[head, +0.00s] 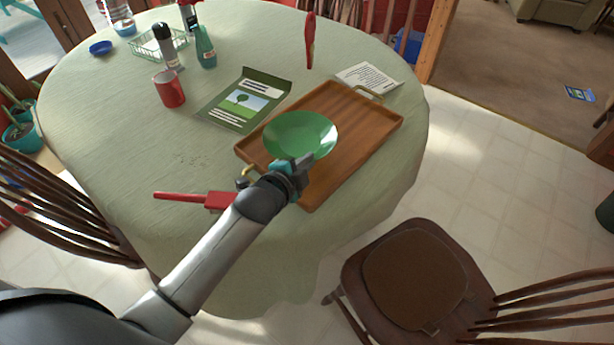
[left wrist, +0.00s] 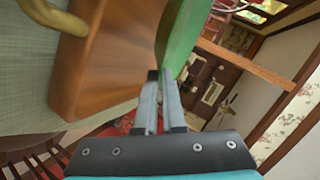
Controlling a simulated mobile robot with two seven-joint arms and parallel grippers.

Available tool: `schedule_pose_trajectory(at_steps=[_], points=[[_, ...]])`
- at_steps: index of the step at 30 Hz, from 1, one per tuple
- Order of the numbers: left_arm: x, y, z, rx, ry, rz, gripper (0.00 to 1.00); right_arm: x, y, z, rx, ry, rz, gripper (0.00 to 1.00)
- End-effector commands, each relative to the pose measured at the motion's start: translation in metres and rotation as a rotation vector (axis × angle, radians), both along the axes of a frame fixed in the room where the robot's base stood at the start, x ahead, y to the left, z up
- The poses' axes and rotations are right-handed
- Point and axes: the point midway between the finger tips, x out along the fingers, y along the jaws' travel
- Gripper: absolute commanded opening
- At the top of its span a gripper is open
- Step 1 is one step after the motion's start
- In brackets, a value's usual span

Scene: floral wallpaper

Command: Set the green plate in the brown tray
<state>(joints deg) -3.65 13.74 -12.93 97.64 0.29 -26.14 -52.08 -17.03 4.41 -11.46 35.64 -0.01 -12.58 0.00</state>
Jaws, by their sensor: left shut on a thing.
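The green plate (head: 300,134) is over the left part of the brown tray (head: 356,138) in the head view. My left gripper (head: 292,165) is shut on the plate's near rim. In the left wrist view the plate (left wrist: 180,35) shows edge-on, with its rim at the fingertips of my left gripper (left wrist: 160,85). The tray's wooden side (left wrist: 100,65) and a brass handle show beside it there. The plate appears raised above the tray floor; I cannot tell the exact gap. My right gripper is not in view.
A green leaflet (head: 243,98) lies left of the tray, with a red mug (head: 169,88) beyond it. A white paper (head: 368,76) lies behind the tray. A red-handled item (head: 195,199) lies near my left forearm. A wooden chair (head: 415,275) stands at the right front.

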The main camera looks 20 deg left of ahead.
Motion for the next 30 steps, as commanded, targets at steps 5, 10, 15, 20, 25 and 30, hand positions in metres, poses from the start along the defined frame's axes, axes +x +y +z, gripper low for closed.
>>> schedule_pose_trajectory(at_steps=[5, 10, 15, 20, 25, 30], points=[[0.0, 0.0, -0.028, -0.001, -0.001, 0.001, 0.0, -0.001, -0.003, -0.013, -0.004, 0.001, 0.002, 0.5], [0.001, 0.0, -0.041, -0.001, -0.003, -0.001, 0.0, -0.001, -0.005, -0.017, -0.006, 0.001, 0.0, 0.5], [0.001, 0.0, -0.04, 0.0, -0.005, -0.001, 0.0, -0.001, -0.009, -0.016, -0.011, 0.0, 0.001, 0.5], [0.001, 0.0, -0.042, 0.0, -0.004, -0.001, 0.0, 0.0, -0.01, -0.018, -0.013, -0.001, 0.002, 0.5], [0.0, 0.0, -0.043, 0.0, 0.0, 0.0, 0.19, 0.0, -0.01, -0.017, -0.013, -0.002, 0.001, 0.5], [0.0, 0.0, -0.043, 0.0, 0.0, 0.0, 0.19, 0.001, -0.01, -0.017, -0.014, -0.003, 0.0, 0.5]])
